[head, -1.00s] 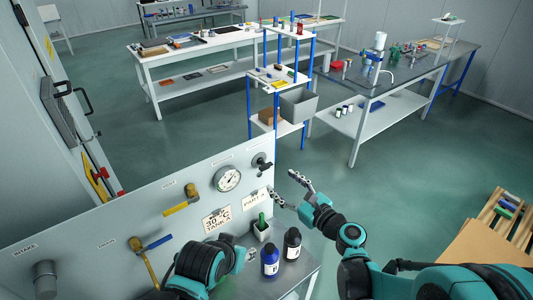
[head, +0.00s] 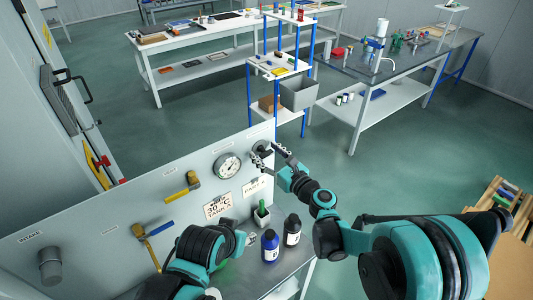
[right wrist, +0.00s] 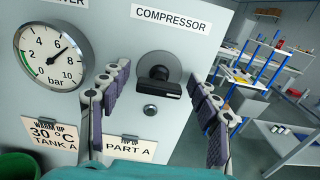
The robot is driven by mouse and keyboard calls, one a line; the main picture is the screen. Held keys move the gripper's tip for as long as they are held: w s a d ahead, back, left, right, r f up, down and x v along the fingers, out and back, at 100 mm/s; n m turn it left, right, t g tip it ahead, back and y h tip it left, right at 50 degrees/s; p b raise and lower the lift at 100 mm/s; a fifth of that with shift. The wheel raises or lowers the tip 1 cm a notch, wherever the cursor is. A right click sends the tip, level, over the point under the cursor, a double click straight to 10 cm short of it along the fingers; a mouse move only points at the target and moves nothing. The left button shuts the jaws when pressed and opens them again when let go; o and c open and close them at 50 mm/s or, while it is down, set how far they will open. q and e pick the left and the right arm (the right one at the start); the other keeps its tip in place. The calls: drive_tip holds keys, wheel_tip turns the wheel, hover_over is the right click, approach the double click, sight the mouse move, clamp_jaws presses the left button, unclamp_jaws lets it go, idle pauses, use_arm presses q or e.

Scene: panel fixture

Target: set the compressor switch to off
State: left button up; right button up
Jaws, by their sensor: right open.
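The compressor switch (right wrist: 158,77) is a black rotary knob on a round grey plate, under a COMPRESSOR label (right wrist: 171,20) in the right wrist view. Its bar handle lies nearly level, its right end slightly lower. In the head view the switch is at the panel's right end, largely hidden by my gripper. My right gripper (head: 268,156) is open in front of the switch, one finger on each side of the handle, with nothing held. No OFF mark can be made out.
The panel (head: 120,215) carries a gauge (head: 228,166), yellow-handled and blue-handled valves, and hanging cards TANK A (head: 217,206) and PART A (head: 256,187). A blue bottle (head: 270,246), a black bottle (head: 292,230) and a small pot stand below. A shelf stands behind the panel.

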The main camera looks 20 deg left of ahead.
drive_tip(key=c, duration=1.2)
drive_tip(key=shift+n, duration=0.4)
drive_tip(key=n+b, duration=0.1)
drive_tip(key=n, duration=0.1)
drive_tip(key=shift+s+n+b, duration=0.1)
drive_tip(key=shift+n+b, duration=0.2)
drive_tip(key=shift+n, duration=0.1)
drive_tip(key=n+b, duration=0.1)
drive_tip(key=n, duration=0.4)
drive_tip(key=shift+a+f+b, duration=0.1)
drive_tip(key=shift+b, duration=0.25)
drive_tip(key=n+b, duration=0.1)
drive_tip(key=n, duration=0.4)
drive_tip(key=shift+s+f, duration=0.1)
drive_tip(key=n, duration=0.4)
drive_tip(key=shift+b, duration=0.4)
drive_tip(key=shift+n, duration=0.3)
